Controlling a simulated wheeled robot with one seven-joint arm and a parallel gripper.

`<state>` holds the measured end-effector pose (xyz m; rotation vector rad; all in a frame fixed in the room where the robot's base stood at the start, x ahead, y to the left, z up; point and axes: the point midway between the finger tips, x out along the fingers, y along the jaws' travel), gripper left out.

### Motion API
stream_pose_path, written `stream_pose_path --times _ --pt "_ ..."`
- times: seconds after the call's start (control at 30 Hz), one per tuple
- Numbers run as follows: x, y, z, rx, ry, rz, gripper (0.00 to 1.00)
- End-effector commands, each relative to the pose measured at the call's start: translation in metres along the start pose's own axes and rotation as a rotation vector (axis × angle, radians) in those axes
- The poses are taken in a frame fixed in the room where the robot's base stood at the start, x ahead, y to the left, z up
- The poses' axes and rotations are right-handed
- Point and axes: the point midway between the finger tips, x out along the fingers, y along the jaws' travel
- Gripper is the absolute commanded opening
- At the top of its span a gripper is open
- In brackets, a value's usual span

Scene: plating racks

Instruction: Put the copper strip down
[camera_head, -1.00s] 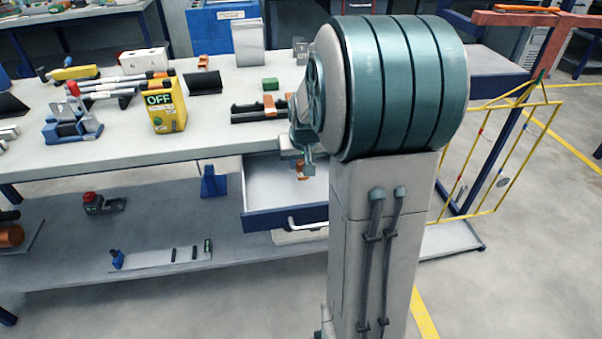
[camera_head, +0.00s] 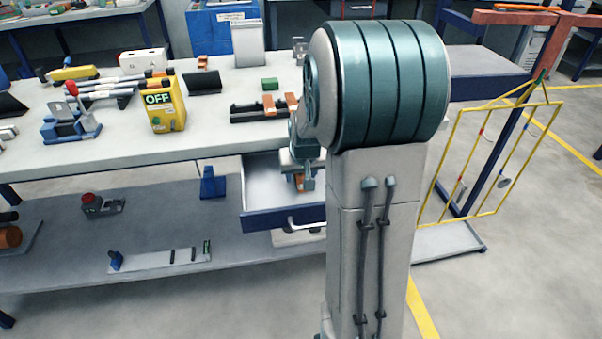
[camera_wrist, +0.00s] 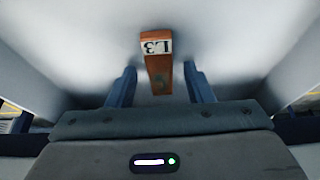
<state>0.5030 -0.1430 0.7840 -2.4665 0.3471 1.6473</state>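The copper strip (camera_wrist: 159,66) is an orange-brown bar with a white label reading L3, upside down in the wrist view. It is inside the open drawer (camera_head: 262,221) under the bench, over the pale drawer floor. My gripper (camera_wrist: 160,72) is open around it, with a visible gap between the strip and each blue finger. In the head view the strip (camera_head: 299,182) shows as a small orange patch below my gripper (camera_head: 303,176). Whether it lies fully flat on the drawer floor I cannot tell.
The drawer's walls rise close on both sides of my gripper. A yellow frame (camera_head: 487,160) stands at the right.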

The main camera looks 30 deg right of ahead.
Motion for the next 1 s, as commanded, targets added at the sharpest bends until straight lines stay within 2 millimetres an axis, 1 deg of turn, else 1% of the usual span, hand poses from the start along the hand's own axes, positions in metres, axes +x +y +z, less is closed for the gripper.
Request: stream_pose_path --times 0.17,0.23,0.37,0.6,0.7,0.8,0.9,0.97,1.0 --pt "-0.005 0.000 -0.002 0.000 0.000 0.000 0.47" --pt "-0.013 0.000 -0.002 0.000 0.002 0.000 0.47" --pt "-0.038 0.000 -0.003 0.000 0.005 0.000 0.47" --pt "-0.088 0.000 -0.003 -0.001 0.005 0.000 0.47" --pt "-0.104 0.000 -0.003 0.000 0.004 0.000 0.47" --pt "-0.115 0.000 -0.002 0.000 0.003 0.000 0.47" --pt "-0.122 -0.001 0.000 -0.002 0.000 -0.001 0.47" --pt "-0.126 -0.007 0.006 -0.013 -0.008 -0.007 0.47" --pt "-0.130 -0.013 0.015 -0.025 -0.018 -0.013 0.47"
